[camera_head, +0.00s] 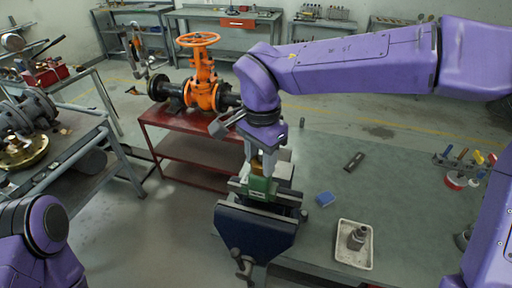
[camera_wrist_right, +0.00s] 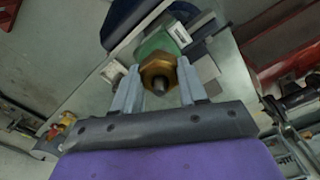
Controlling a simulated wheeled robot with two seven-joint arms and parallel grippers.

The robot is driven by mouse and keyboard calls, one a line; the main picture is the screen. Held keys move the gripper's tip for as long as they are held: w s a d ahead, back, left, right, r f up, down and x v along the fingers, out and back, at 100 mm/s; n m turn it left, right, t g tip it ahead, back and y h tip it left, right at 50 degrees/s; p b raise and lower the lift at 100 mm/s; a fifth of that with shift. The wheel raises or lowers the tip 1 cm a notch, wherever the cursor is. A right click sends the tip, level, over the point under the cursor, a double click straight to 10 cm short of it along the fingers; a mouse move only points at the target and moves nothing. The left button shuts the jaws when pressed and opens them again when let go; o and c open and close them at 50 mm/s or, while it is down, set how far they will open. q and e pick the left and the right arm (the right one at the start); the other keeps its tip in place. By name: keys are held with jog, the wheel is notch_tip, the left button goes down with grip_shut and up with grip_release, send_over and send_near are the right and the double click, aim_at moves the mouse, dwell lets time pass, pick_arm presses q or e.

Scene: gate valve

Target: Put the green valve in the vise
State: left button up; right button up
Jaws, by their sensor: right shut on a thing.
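The green valve (camera_head: 259,184) is upright at the top of the dark blue vise (camera_head: 252,232), between its grey jaws as far as I can see. I cannot tell whether the jaws touch it. In the right wrist view the valve's green body (camera_wrist_right: 158,42) lies beyond its brass hex nut (camera_wrist_right: 157,72). My right gripper (camera_head: 263,163) comes down from above and is shut on the valve's brass upper part; its two fingers (camera_wrist_right: 160,82) stand either side of the nut. My left arm shows at the lower left, but its gripper is out of frame.
The vise is on the front left edge of a grey-green bench (camera_head: 400,190). To its right are a blue block (camera_head: 325,199), a tray (camera_head: 344,256) with a metal part, and a dark tool (camera_head: 353,161). An orange valve (camera_head: 203,85) stands on a red table (camera_head: 185,142) behind.

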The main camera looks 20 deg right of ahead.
aim_at(261, 188)
jog(key=shift+s+f, duration=0.1)
jog(key=shift+s, duration=0.15)
jog(key=shift+f+b, duration=0.15)
jog(key=shift+b, duration=0.3)
jog(key=shift+w+f+b, duration=0.15)
jog(key=shift+f+b, duration=0.45)
jog(key=shift+b, duration=0.1)
jog(key=shift+f+b, duration=0.45)
jog(key=shift+f, duration=0.45)
jog(key=shift+f+b, duration=1.4)
jog(key=shift+f, duration=1.6)
jog(key=o, duration=1.3)
jog(key=shift+c, duration=0.2)
